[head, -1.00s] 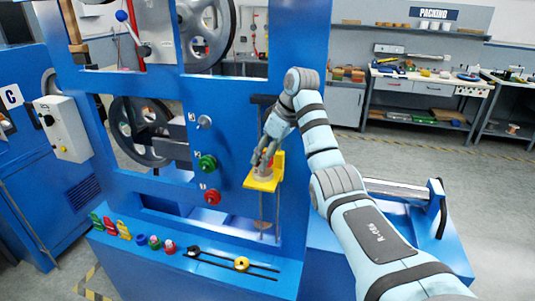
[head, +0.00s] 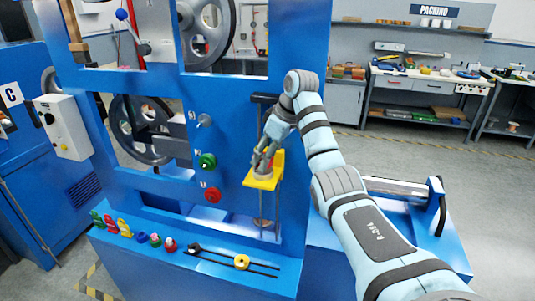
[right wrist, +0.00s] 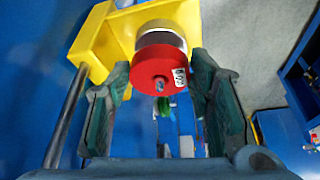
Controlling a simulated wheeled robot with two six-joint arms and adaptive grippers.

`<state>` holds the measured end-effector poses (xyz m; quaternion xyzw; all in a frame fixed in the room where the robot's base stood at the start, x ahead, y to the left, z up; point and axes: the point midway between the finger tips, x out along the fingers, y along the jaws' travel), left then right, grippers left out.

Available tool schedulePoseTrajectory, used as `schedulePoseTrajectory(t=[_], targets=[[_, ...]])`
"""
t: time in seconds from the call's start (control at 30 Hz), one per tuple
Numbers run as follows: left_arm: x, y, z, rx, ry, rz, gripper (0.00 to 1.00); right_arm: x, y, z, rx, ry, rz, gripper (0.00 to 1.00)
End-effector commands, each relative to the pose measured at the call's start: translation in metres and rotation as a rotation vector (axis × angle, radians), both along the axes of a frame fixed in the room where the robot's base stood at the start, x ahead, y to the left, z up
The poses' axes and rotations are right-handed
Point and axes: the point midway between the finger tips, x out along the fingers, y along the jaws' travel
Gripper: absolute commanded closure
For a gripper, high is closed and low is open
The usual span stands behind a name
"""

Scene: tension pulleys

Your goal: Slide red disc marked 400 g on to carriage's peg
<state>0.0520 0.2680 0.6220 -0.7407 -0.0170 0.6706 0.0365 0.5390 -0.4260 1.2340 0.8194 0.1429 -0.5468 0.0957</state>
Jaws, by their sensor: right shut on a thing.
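The red disc (right wrist: 160,66) with a small white label is between the fingers of my right gripper (right wrist: 158,105). The label's print is too small to read surely. A grey tip shows in the disc's centre hole. A pale metal disc or collar (right wrist: 162,38) sits right behind it, against the yellow carriage (right wrist: 95,45). In the head view my right gripper (head: 262,164) is at the yellow carriage (head: 264,183) on the blue frame, and its fingers largely hide the disc. How far the disc is on the peg is unclear. My left gripper is out of view.
A vertical rod (right wrist: 66,118) runs beside the carriage. Green (head: 207,161) and red (head: 212,195) knobs stick out left of it. Coloured pieces (head: 155,240) and a yellow round piece (head: 241,262) lie on the blue ledge below. The floor to the right is clear.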

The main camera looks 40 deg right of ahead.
Motion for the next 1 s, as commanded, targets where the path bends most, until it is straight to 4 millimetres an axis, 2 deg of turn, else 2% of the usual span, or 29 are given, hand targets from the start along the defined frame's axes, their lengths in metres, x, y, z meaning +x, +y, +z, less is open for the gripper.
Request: schedulePoseTrajectory(t=[0.57,1.0], targets=[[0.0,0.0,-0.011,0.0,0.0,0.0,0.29,0.0,0.0,-0.021,-0.001,0.0,0.0,0.96],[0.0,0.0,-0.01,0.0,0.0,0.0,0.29,0.0,0.0,-0.022,0.0,0.001,0.0,0.96]])
